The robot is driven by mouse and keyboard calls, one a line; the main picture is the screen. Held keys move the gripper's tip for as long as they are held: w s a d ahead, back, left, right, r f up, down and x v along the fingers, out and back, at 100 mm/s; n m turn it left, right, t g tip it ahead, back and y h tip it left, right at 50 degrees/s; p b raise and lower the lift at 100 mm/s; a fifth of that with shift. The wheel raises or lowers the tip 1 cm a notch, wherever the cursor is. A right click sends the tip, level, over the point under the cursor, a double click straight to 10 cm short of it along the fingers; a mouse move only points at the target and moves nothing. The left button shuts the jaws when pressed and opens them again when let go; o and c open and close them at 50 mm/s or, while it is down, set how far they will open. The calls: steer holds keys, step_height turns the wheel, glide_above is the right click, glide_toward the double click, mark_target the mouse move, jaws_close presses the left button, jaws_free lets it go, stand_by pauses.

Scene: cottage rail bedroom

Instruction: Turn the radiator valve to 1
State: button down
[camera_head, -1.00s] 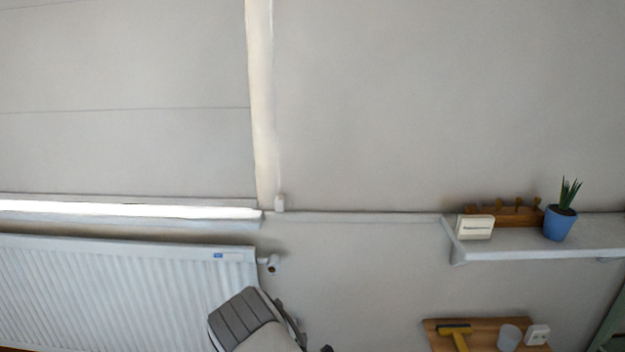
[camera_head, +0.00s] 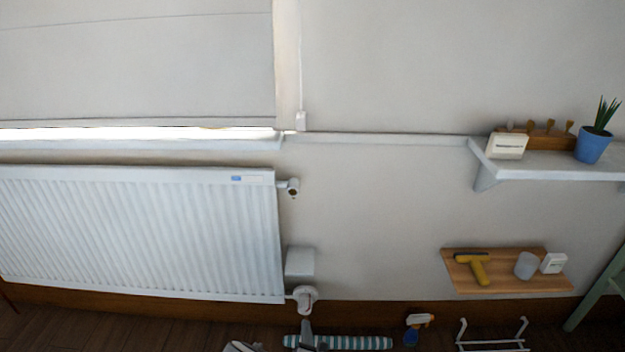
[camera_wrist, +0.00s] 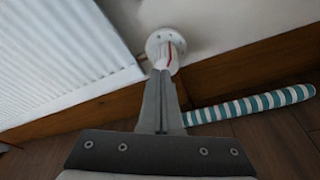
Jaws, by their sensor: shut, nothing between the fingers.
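The white radiator (camera_head: 140,235) hangs on the wall at left and also shows in the wrist view (camera_wrist: 60,50). The round white valve (camera_head: 307,293) sits at its lower right corner, low on the wall. In the wrist view the valve (camera_wrist: 158,36) has a pale disc with small dark marks and a red line on its front. My gripper (camera_wrist: 163,73) is shut and empty, its tips right at the valve's front and hiding its lower part. I cannot tell whether they touch. In the head view my gripper (camera_head: 305,325) is just below the valve. The valve's setting is not readable.
A grey-white box (camera_head: 300,262) is on the wall just above the valve. A striped roll (camera_head: 350,342) lies on the floor at right, near my gripper. A spray bottle (camera_head: 413,330) and white rack (camera_head: 492,340) stand farther right. A wooden shelf (camera_head: 510,283) holds a yellow-handled tool.

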mark_target(307, 310)
steer(key=shift+d+r+x, duration=0.15)
steer(key=shift+r+x, duration=0.05)
steer(key=shift+x, duration=0.95)
steer(key=shift+d+r+x, duration=0.1)
steer(key=shift+r+x, duration=0.1)
steer(key=shift+x, duration=0.9)
steer(key=shift+d+r+x, duration=0.15)
steer(key=shift+r+x, duration=0.05)
steer(key=shift+x, duration=0.95)
steer(key=shift+w, duration=0.15)
steer(key=shift+f, duration=0.25)
